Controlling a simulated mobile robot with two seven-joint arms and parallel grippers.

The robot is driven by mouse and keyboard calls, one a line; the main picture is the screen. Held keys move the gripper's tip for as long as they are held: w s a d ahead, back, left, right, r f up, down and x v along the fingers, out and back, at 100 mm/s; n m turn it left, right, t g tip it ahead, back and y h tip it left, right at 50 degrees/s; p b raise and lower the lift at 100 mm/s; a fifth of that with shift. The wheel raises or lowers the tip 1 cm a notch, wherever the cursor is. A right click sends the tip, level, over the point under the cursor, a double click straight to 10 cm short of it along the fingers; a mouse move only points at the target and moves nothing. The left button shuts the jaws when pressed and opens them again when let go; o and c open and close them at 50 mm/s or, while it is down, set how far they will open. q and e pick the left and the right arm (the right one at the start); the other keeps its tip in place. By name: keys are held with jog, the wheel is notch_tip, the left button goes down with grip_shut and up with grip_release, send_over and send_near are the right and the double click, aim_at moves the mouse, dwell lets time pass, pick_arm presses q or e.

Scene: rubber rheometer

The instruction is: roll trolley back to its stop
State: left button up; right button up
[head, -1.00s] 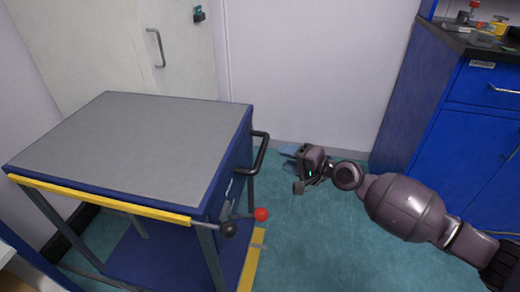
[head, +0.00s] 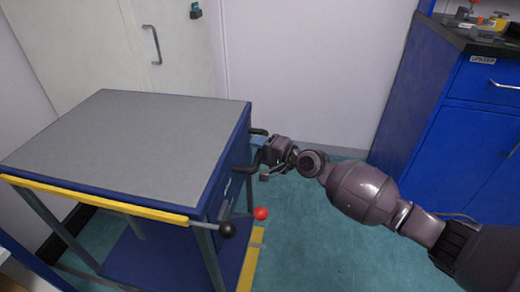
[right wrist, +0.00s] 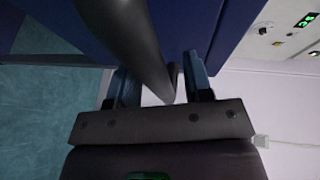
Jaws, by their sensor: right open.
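The trolley (head: 130,137) has a grey top, blue frame and a yellow strip along its front edge. It stands at the left of the head view. Its black push handle (head: 256,163) sticks out from its right side. It also shows in the right wrist view (right wrist: 125,35). My right gripper (head: 262,145) is at the handle, its middle part hidden by the gripper. In the right wrist view the open fingers (right wrist: 160,85) stand on either side of the dark bar. I cannot tell whether they touch it. My left gripper is not in view.
A black-knobbed lever (head: 227,230) and a red-knobbed lever (head: 261,214) stick out at the trolley's near right corner. A blue cabinet (head: 450,120) stands at the right. A pale door (head: 110,50) is behind the trolley. Green floor (head: 320,225) lies free between trolley and cabinet.

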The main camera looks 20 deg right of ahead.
grip_shut()
